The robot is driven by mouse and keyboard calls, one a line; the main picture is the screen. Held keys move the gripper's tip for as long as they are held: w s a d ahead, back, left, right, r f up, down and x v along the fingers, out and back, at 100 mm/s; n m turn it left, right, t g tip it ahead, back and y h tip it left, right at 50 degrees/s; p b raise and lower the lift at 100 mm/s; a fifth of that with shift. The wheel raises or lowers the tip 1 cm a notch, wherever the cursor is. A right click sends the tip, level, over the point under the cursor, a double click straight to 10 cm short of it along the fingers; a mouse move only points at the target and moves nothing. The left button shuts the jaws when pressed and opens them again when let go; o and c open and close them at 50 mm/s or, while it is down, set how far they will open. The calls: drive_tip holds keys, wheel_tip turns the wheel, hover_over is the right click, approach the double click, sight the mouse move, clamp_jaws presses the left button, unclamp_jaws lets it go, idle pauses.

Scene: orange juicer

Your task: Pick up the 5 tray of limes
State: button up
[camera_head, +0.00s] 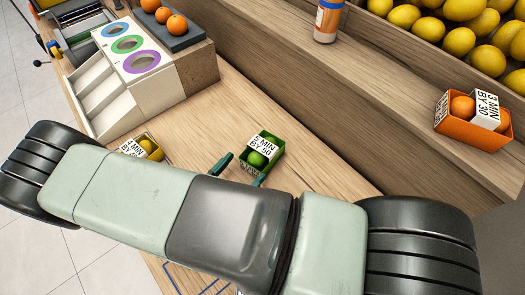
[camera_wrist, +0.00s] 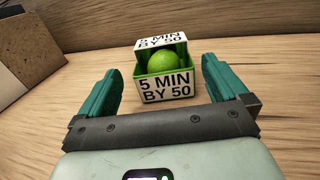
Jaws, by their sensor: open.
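The lime tray is a small green box with white labels reading "5 MIN BY 50" and green limes inside. In the head view the lime tray (camera_head: 263,152) stands upright on the wooden counter, just beyond my fingertips. In the wrist view the lime tray (camera_wrist: 165,80) is ahead, centred between my two green fingers. My gripper (camera_head: 240,171) is open and empty; it also shows in the wrist view (camera_wrist: 160,78). The fingers are apart from the tray, one on each side of its line. My arm hides part of the counter in the head view.
A yellow tray (camera_head: 148,148) of lemons stands to the left. A white sorter (camera_head: 125,70) with coloured rings is at the back left. A wooden ledge (camera_head: 300,75) rises behind, bearing an orange tray (camera_head: 470,130) and a bottle (camera_head: 328,20). The counter right of the lime tray is clear.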

sight(259, 150)
drive_tip(key=x, duration=0.7)
drive_tip(key=shift+w+d+r, duration=0.2)
drive_tip(key=shift+w+d, duration=0.05)
drive_tip(key=shift+c, duration=0.2)
drive_tip(key=c, duration=0.8)
